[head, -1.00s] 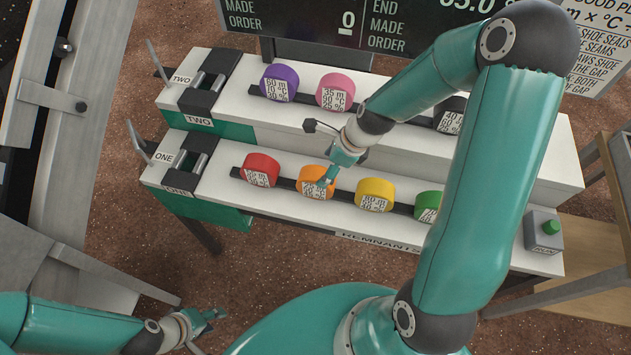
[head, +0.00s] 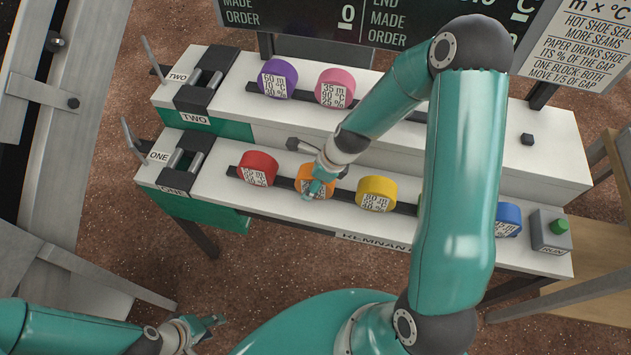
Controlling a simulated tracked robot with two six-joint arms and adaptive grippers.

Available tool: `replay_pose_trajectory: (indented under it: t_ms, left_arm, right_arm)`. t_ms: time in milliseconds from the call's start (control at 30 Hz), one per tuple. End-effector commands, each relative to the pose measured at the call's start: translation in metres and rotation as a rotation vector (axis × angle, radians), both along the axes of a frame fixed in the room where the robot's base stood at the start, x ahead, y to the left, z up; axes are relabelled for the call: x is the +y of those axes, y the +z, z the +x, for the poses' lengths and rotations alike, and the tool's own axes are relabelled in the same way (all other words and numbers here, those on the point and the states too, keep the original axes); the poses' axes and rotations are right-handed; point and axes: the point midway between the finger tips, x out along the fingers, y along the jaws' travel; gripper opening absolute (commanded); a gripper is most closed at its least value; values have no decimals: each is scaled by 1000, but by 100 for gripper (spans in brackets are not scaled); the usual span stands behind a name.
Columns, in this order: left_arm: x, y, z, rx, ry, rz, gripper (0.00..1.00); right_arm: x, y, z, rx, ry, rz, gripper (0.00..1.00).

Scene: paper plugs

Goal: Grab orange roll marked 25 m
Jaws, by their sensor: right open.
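The orange roll (head: 304,176) stands on the dark rail of the lower shelf, between the red roll (head: 258,168) and the yellow roll (head: 376,194). Its label is partly covered by my gripper, so I cannot read its length. My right gripper (head: 313,192) is open and right at the front of the orange roll, its fingers overlapping the roll in the picture. I cannot tell whether the fingers touch it. My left gripper (head: 218,322) is low at the left, over the floor and away from the shelves; its fingers look apart.
A purple roll (head: 278,78) and a pink roll (head: 335,88) stand on the upper shelf. A blue roll (head: 508,219) is at the right of the lower shelf, by the RUN button box (head: 551,232). Units ONE (head: 183,160) and TWO (head: 208,85) are at the shelves' left ends.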

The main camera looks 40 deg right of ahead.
Motion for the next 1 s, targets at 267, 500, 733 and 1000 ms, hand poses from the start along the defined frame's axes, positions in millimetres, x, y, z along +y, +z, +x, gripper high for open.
replay_pose_trajectory:
  t_ms: [267, 500, 733, 1000]
  left_arm:
    - [0, 0, 0, 0, 0, 0, 40]
    - [0, 0, 0, 0, 0, 0, 40]
    - [0, 2, 0, 0, 0, 0, 40]
    - [0, 18, 0, 0, 0, 0, 40]
  right_arm:
    - [0, 1, 0, 0, -1, 0, 43]
    - [-1, 1, 0, 0, -2, 1, 16]
    - [-1, 2, 0, 0, -2, 0, 16]
    - [-1, 21, 0, -1, -2, 1, 16]
